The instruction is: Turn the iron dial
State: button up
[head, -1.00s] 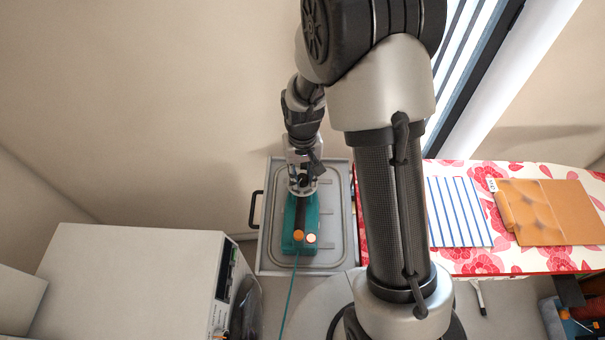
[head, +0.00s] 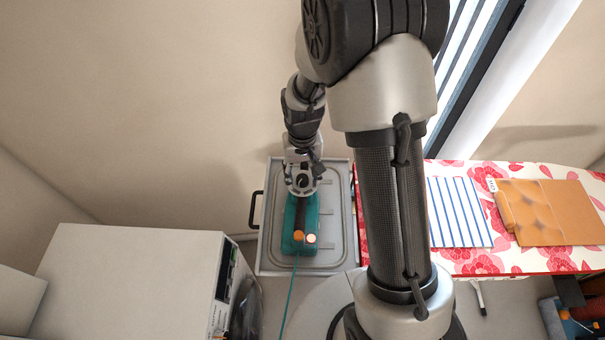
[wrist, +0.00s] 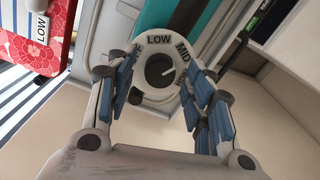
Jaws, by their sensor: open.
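The teal iron (head: 289,230) with a black handle lies on a grey tray; it also shows in the wrist view (wrist: 222,15). Its dark round dial (wrist: 158,71) shows in the wrist view, ringed by a pale plate with the words LOW and MID and a partly covered label. A light pointer mark on the dial faces toward MID. My gripper (wrist: 157,80) is open, its blue-padded fingers on both sides of the dial. Contact cannot be told. In the head view my gripper (head: 301,184) is over the far end of the iron and hides the dial.
The tray (head: 338,262) has a raised rim and a black side handle. A white appliance (head: 130,280) stands at left. A floral ironing board (head: 475,262) with folded cloths is at right. A teal cord (head: 288,300) runs toward me from the iron.

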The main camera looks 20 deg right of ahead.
aim_at(302, 178)
notch_tip(302, 178, up, 12)
jog(key=shift+f, duration=0.15)
dwell(0.6)
jog(key=s+r+t+b, duration=0.2)
jog(key=s+r+b, duration=0.4)
jog(key=s, duration=0.4)
jog(key=s+n+t+b, duration=0.1)
jog(key=s+t+b, duration=0.1)
jog(key=s, duration=0.9)
jog(key=shift+s+f+t+b, duration=0.25)
jog(key=shift+f+t+b, duration=0.05)
jog(key=shift+b, duration=0.2)
